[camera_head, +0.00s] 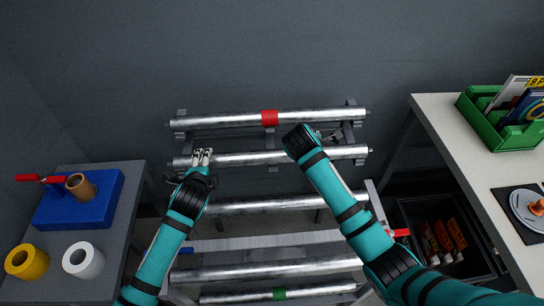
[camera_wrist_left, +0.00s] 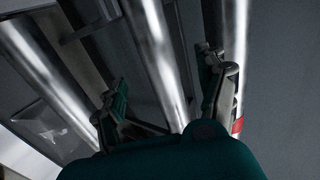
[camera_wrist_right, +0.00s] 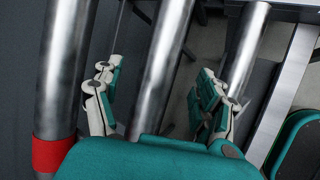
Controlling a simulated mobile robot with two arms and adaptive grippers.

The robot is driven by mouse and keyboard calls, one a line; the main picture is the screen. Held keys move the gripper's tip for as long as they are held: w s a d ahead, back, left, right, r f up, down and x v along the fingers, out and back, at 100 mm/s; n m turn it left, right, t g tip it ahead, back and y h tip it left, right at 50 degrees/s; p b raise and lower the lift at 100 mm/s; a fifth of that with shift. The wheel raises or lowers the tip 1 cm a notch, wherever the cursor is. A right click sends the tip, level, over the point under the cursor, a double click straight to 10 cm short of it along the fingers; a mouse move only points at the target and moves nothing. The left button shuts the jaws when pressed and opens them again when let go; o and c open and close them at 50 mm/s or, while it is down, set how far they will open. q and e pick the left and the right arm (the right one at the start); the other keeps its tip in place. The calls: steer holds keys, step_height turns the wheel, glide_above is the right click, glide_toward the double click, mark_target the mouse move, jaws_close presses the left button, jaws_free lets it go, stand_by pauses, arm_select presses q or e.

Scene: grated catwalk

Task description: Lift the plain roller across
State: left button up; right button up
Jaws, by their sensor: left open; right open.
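The plain roller (camera_head: 262,158) is a bare metal bar lying across the rack, second from the far side. My left gripper (camera_head: 203,154) is open at its left part; in the left wrist view (camera_wrist_left: 162,75) the roller (camera_wrist_left: 156,50) runs between the spread fingers. My right gripper (camera_head: 326,138) is open near its right part, its fingers partly hidden by the wrist. In the right wrist view (camera_wrist_right: 155,80) the roller (camera_wrist_right: 168,45) runs between the fingers. Neither gripper is shut on it. A red-banded roller (camera_head: 220,121) lies just beyond it.
Nearer rollers (camera_head: 275,205) lie below, one with a green band (camera_head: 279,293). A left table holds a blue block (camera_head: 95,205), a yellow ring (camera_head: 27,262) and a white ring (camera_head: 83,260). A right table (camera_head: 440,104) holds a green bin (camera_head: 500,135). A black crate (camera_head: 470,267) stands below.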

arm_select(q)
steer(key=x, duration=0.6)
steer(key=shift+w, duration=0.15)
arm_select(e)
steer(key=x, duration=0.6)
steer(key=shift+d+f, duration=0.1)
steer(key=shift+f, duration=0.1)
arm_select(q)
steer(key=shift+c, duration=0.4)
arm_select(e)
steer(key=shift+c, duration=0.4)
arm_select(q)
jaws_close()
arm_select(e)
jaws_close()
arm_select(q)
steer(key=shift+w+r, duration=0.1)
steer(key=shift+r, duration=0.1)
arm_select(e)
steer(key=shift+w+r, duration=0.15)
steer(key=shift+r, duration=0.15)
